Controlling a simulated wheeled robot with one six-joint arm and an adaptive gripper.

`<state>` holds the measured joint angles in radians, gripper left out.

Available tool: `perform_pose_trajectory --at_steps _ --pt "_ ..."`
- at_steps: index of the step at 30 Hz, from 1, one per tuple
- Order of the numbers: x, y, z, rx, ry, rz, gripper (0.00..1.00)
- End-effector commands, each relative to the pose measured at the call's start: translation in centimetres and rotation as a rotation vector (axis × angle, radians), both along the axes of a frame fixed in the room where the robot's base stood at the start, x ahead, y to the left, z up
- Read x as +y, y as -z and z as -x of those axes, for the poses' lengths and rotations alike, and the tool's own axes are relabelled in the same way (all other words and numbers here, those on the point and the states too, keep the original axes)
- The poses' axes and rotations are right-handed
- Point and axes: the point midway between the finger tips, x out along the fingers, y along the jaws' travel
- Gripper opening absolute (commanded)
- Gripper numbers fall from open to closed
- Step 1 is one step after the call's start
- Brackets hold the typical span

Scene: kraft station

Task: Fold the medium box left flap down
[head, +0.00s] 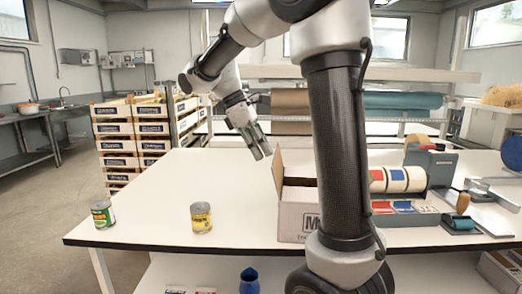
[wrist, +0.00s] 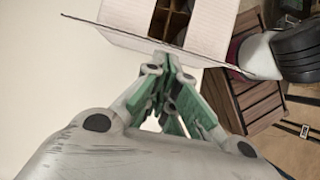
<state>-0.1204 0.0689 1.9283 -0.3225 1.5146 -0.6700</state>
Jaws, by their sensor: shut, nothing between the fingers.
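The medium box (head: 297,222) stands on the white table, partly hidden behind my arm. Its left flap (head: 278,172) stands up from the left side, leaning slightly outward. My gripper (head: 262,153) is above the table, just left of the flap's top, pointing down and to the right. In the wrist view, the shut, empty green-padded fingers (wrist: 168,62) point toward the box (wrist: 208,28), whose brown inner dividers show. The fingertips look close to the box's edge; I cannot tell whether they touch it.
A tape dispenser (head: 428,170) with rolls is at the right. Crates (head: 115,145) are stacked behind. The table's left part is mostly clear.

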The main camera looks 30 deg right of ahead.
Motion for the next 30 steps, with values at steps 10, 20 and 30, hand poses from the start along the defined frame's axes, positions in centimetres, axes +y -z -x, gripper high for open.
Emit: perform_pose_trajectory --at_steps 10,20,30 --pt "-0.05 -0.03 0.04 -0.001 0.000 -0.001 0.00" --pt "-0.43 -0.35 0.39 -0.036 0.001 -0.042 0.00" --pt "-0.84 -0.68 0.73 -0.074 0.002 -0.086 0.00"
